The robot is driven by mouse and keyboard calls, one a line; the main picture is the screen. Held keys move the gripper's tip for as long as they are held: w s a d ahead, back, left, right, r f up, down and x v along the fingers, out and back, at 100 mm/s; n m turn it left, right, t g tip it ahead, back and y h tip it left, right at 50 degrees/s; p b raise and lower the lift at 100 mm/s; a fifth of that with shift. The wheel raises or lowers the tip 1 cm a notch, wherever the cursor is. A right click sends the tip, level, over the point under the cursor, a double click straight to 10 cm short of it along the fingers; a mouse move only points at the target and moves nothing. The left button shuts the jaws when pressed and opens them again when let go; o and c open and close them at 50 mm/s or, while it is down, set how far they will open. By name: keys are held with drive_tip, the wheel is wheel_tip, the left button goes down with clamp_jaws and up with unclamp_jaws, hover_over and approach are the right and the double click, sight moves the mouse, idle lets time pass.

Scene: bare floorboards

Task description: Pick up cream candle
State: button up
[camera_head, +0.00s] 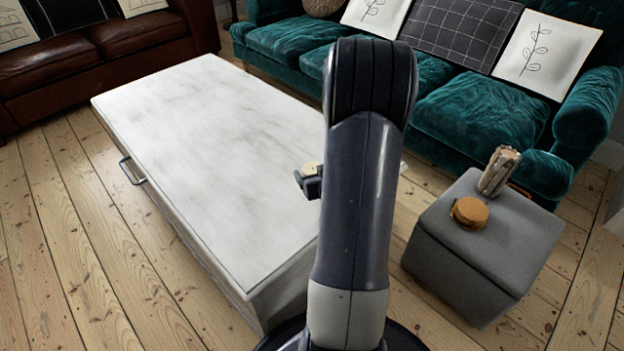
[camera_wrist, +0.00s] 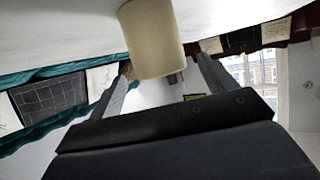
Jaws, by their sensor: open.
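The cream candle (camera_wrist: 153,40) is a plain pale cylinder standing on the white table. In the wrist view, which is upside down, it is large and lines up with the gap between my fingers. My gripper (camera_wrist: 163,67) is open, with one finger on each side of that gap. I cannot tell whether the fingertips reach around the candle or stop just short of it. In the head view a small pale part of the candle (camera_head: 311,168) shows beside my dark gripper (camera_head: 309,184); my arm hides the rest.
The white marbled table (camera_head: 200,150) is otherwise bare where visible. A grey box seat (camera_head: 470,270) at right holds a round orange-brown object (camera_head: 469,212) and a bundle of sticks (camera_head: 498,171). A teal sofa (camera_head: 480,115) and a brown leather sofa (camera_head: 60,60) stand behind.

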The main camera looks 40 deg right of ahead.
sight(311, 168)
drive_tip(key=x, duration=0.2)
drive_tip(key=b+x, duration=0.1)
drive_tip(key=x, duration=0.1)
drive_tip(key=shift+s+a+f, duration=0.1)
drive_tip(key=shift+s+f, duration=0.05)
drive_tip(key=shift+f, duration=0.2)
drive_tip(key=shift+w, duration=0.4)
drive_tip(key=c, duration=1.2)
